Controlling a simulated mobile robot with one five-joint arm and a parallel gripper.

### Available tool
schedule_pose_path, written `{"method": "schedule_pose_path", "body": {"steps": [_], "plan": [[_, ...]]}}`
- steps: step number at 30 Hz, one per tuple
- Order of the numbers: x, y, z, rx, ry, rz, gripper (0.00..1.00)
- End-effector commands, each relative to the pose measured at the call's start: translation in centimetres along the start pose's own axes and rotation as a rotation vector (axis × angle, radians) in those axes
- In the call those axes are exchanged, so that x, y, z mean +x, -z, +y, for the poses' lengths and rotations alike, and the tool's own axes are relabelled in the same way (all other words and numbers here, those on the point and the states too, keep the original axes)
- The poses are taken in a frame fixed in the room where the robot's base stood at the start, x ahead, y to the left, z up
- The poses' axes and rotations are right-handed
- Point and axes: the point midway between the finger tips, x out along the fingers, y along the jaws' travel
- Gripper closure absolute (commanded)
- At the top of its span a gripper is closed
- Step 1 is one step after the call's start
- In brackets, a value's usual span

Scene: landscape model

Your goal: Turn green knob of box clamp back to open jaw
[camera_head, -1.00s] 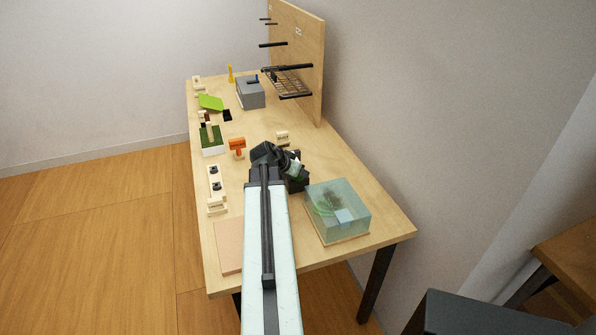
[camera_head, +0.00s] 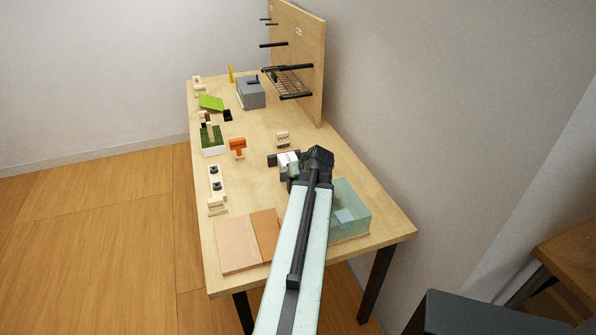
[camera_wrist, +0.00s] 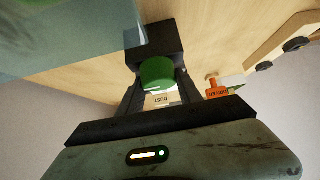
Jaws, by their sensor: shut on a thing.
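The box clamp (camera_wrist: 153,42) shows in the wrist view as a dark block on the wooden table, with its green knob (camera_wrist: 157,71) facing my gripper. My gripper (camera_wrist: 158,84) has its two dark fingers on either side of the knob and is shut on it. In the head view my arm reaches over the table and my wrist hides most of the clamp. I cannot tell there how wide the clamp's jaw stands.
A clear box (camera_head: 350,205) stands close to the right of my arm. Flat panels (camera_head: 236,246) lie at the front left. A grey box (camera_head: 251,95) stands farther back.

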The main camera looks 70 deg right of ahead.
Motion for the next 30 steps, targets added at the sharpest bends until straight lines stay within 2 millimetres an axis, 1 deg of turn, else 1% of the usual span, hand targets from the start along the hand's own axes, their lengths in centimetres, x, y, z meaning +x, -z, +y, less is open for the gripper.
{"method": "schedule_pose_path", "body": {"steps": [1,30], "plan": [[0.12,0.14,0.24,-0.025,0.03,0.001,0.99],[0.23,0.15,0.15,-0.661,0.663,-0.002,0.99]]}}
